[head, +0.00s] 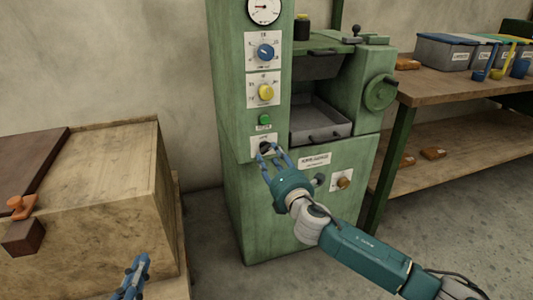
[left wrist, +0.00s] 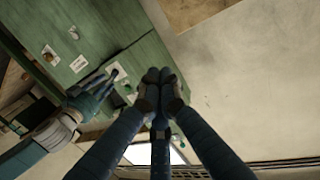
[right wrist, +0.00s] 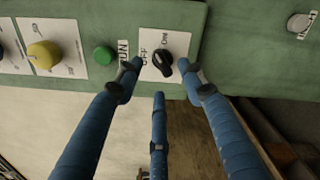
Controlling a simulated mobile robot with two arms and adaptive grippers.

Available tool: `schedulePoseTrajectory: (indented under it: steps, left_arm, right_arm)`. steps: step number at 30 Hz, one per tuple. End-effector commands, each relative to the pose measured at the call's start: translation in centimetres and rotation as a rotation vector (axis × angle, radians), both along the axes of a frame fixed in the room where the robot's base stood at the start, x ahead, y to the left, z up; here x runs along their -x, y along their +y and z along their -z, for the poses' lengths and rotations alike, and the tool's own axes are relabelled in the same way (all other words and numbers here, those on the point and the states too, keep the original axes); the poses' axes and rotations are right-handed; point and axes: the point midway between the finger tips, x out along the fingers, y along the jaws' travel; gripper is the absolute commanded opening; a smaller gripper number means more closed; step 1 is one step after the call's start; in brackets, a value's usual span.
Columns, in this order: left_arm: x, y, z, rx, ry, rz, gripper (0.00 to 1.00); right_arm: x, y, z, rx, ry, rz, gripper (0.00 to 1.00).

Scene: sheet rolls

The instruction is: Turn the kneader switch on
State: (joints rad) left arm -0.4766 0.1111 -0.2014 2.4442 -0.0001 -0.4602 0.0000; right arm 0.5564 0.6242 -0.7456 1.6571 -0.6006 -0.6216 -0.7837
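The kneader (head: 262,200) is a tall green machine in the middle of the head view. Its switch is a small black knob on a white plate marked ON and OFF, low on the front column; the knob (right wrist: 162,64) is clearest in the right wrist view. I cannot tell surely which mark it points to. My right gripper (head: 272,150) is at the switch, its fingers apart on either side of the knob with visible gaps. My left gripper (head: 141,262) is low at the left, away from the machine; its fingertips (left wrist: 159,75) are together and empty.
Above the switch are a green button (head: 264,119), a yellow dial (head: 266,92) and a blue dial (head: 265,52). A wooden crate (head: 90,210) stands at the left. A workbench (head: 450,88) with lidded bins is at the right. The floor in front is clear.

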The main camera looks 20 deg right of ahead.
Motion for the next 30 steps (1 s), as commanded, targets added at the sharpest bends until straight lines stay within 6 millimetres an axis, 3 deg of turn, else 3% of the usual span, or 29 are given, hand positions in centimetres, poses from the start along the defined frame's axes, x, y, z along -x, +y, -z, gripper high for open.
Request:
schedulePoseTrajectory:
  steps: [3, 9, 15, 23, 29, 30]
  left_arm:
    - [-0.2, -0.4, -2.3, 0.027, -0.106, 0.007, 0.0]
    - [-0.1, -0.7, -5.5, 0.062, -0.238, 0.015, 0.0]
    - [0.2, -0.8, -6.8, 0.077, -0.293, 0.018, 0.0]
    - [0.2, -0.8, -7.0, 0.078, -0.298, 0.018, 0.0]
    - [0.2, -0.8, -7.0, 0.078, -0.298, 0.018, 0.0]
    - [0.2, -0.8, -7.0, 0.078, -0.298, 0.018, 0.0]
  right_arm:
    - [-1.9, 0.1, 0.1, 0.0, -0.002, 0.001, 0.4]
    - [-3.9, 0.2, 0.1, 0.0, -0.001, 0.001, 0.4]
    - [-4.7, 0.2, 0.0, 0.001, 0.0, 0.0, 0.4]
    - [-4.7, 0.2, 0.0, 0.0, 0.001, -0.001, 0.4]
    - [-4.7, 0.2, 0.0, 0.0, 0.001, -0.001, 0.02]
    - [-4.7, 0.2, 0.0, 0.0, 0.001, -0.001, 0.0]
